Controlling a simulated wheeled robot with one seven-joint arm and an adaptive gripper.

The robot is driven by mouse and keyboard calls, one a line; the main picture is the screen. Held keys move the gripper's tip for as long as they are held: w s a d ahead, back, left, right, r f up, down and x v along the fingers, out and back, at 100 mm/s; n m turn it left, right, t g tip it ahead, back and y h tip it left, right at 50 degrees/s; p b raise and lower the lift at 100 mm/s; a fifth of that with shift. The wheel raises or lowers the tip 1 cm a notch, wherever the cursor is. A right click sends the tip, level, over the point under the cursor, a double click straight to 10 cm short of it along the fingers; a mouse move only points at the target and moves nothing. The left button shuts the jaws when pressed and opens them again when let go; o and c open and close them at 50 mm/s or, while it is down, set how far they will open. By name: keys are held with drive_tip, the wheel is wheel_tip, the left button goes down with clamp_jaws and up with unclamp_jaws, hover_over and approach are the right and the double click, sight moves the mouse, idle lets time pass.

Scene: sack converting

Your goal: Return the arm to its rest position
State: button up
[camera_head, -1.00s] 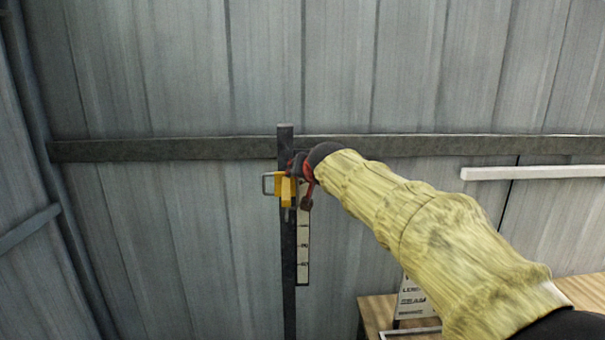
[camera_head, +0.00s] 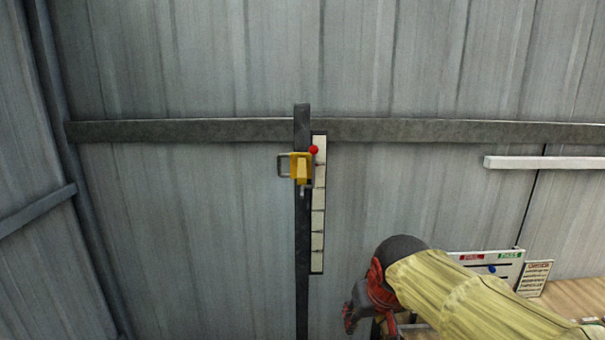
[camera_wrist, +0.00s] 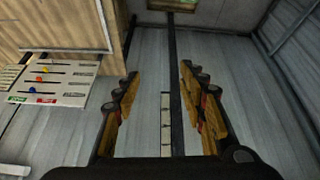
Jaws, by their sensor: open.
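My arm, in a yellow sleeve, reaches in from the lower right in the head view. My gripper (camera_head: 372,308) is red and black and hangs low, right of the dark post (camera_head: 302,240). In the wrist view my gripper (camera_wrist: 160,100) has its two fingers wide apart with nothing between them. The post and its pale scale strip (camera_wrist: 165,125) show behind the gap. A yellow clamp (camera_head: 300,168) with a metal loop and a red knob (camera_head: 313,150) sits on the post, apart from my gripper.
A wooden bench (camera_head: 570,298) stands at the lower right, close to my arm. A board with red and green labels (camera_head: 490,266) and a small sign (camera_head: 534,278) stand there. A white bar (camera_head: 545,162) is on the corrugated wall. The left side is clear.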

drive_tip(key=s+d+f+b, duration=0.3)
drive_tip(key=s+f+b, duration=0.6)
drive_tip(key=s+f, duration=0.1)
drive_tip(key=s+d+f+m+b, duration=0.1)
drive_tip(key=s+d+f+b, duration=0.1)
drive_tip(key=s+f+b, duration=0.7)
wheel_tip(320, 180, down, 4)
drive_tip(key=shift+s+d+r+b, duration=0.1)
drive_tip(key=shift+s+d+b, duration=0.25)
drive_tip(key=shift+s, duration=0.45)
